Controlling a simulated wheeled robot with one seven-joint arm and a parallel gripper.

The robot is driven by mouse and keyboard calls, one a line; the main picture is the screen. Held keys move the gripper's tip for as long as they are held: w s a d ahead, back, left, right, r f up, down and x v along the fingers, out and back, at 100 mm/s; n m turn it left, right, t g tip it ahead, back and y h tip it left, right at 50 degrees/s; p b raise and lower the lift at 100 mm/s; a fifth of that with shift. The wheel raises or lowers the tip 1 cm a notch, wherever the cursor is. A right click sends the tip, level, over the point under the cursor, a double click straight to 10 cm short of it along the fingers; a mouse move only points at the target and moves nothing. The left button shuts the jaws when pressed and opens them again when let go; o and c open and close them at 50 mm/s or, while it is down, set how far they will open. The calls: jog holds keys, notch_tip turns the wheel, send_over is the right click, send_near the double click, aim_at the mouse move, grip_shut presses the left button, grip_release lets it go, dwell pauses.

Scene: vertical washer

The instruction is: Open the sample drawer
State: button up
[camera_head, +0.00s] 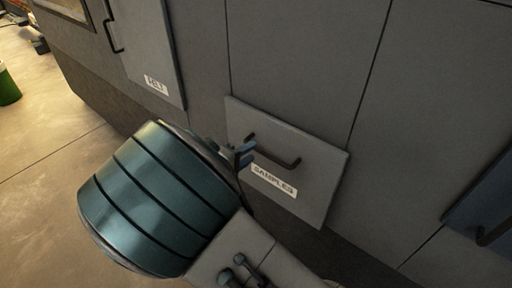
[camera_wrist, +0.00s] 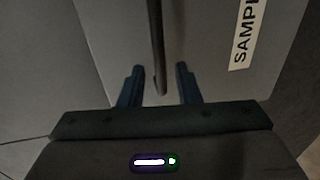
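The sample drawer (camera_head: 310,160) is a grey panel low on the machine's front, with a white label reading SAMPLES (camera_head: 273,181). Its front stands slightly proud of the panels around it, and no interior shows. Its dark bar handle (camera_head: 278,154) runs across above the label. My gripper (camera_head: 243,155) is at the handle's left end. In the wrist view my gripper (camera_wrist: 159,74) has its two dark fingers apart, with the handle (camera_wrist: 157,45) running between them. A gap shows on both sides of the handle, and I cannot tell how deep it sits between the fingers.
A taller door labelled MELT (camera_head: 156,85), with its own handle (camera_head: 113,37), is at upper left. A blue panel (camera_head: 485,205) with a handle is at the right edge. A green container (camera_head: 8,86) stands on the floor (camera_head: 45,150) at far left, where the floor is mostly bare.

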aim_at(256, 149)
jog(key=shift+x, duration=2.05)
